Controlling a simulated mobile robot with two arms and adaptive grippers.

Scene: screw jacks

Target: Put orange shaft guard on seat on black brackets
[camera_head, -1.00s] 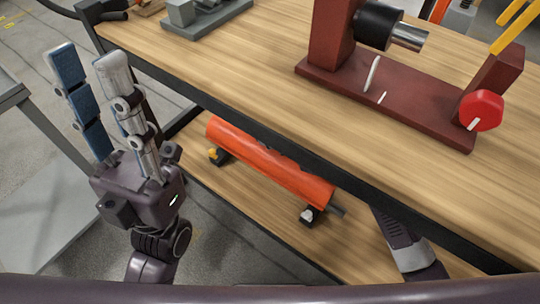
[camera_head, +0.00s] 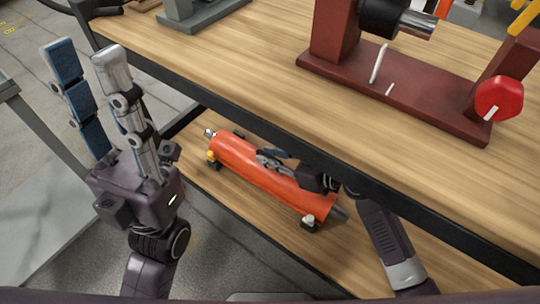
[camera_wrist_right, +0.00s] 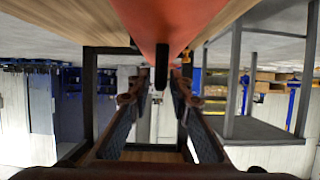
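The orange shaft guard (camera_head: 245,163) lies slanted on the wooden lower shelf, a dark shaft end showing at its lower right. Small black brackets sit by its ends, one with a yellow knob (camera_head: 212,156), one with a white knob (camera_head: 308,220). My right gripper (camera_head: 272,160) is at the guard's upper side, partly hidden by the table edge. In the right wrist view the guard (camera_wrist_right: 165,18) is at the top, and the gripper's fingers (camera_wrist_right: 160,95) stand apart below it with a gap between. My left gripper (camera_head: 86,65) is open and empty, left of the table.
The upper table (camera_head: 250,75) overhangs the shelf, its dark front edge near my right arm. On it stands a dark-red stand (camera_head: 400,90) with a black cylinder, metal shaft and red knob (camera_head: 499,98). A grey block (camera_head: 195,12) sits at back left.

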